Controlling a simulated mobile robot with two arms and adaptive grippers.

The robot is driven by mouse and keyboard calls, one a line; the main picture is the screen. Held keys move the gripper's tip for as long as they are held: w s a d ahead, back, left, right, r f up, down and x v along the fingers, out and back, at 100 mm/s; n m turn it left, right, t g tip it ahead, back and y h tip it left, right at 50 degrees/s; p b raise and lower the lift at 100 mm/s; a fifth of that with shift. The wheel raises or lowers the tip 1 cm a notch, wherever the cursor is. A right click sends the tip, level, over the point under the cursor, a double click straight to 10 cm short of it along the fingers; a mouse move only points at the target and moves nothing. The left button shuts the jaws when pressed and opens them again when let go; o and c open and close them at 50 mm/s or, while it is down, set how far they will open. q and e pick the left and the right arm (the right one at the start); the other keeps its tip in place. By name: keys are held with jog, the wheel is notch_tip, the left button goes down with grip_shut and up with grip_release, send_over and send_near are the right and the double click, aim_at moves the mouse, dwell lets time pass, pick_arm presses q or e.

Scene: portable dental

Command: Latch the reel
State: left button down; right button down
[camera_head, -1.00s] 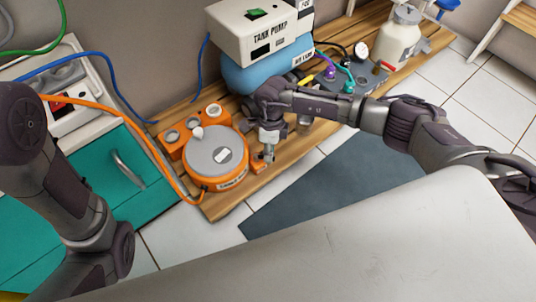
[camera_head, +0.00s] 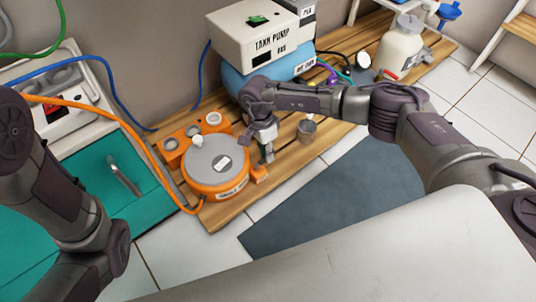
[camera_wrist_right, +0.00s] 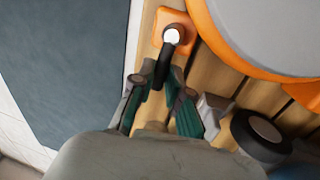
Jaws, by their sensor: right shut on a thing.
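The reel (camera_head: 213,160) is a round orange drum with a grey top, a white knob and a pale label, standing on the wooden slats. An orange tab (camera_head: 259,174) sticks out at its right side; it also shows in the wrist view (camera_wrist_right: 163,20). A short dark latch lever with a bright round end (camera_wrist_right: 172,37) stands at this tab. My right gripper (camera_head: 267,157) is beside the reel's right edge, pointing down. In the wrist view its fingers (camera_wrist_right: 158,92) are closed about the lever. The exact contact is partly hidden. My left gripper is out of view.
An orange block with round fittings (camera_head: 190,138) adjoins the reel's back. An orange hose (camera_head: 140,138) runs left. A small metal cup (camera_head: 306,130) stands right of my gripper. The blue tank with the white pump box (camera_head: 258,38) is behind. A grey mat (camera_head: 340,195) lies in front.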

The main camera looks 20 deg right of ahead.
jog(key=shift+w+a+n, duration=0.1)
jog(key=shift+w+n, duration=0.1)
jog(key=shift+n, duration=0.3)
jog(key=c, duration=1.1)
grip_release()
jog(key=shift+c, duration=0.2)
notch_tip(320, 180, up, 12)
jog(key=w, duration=0.2)
jog(key=shift+a, duration=0.45)
jog(key=shift+w+f, duration=0.1)
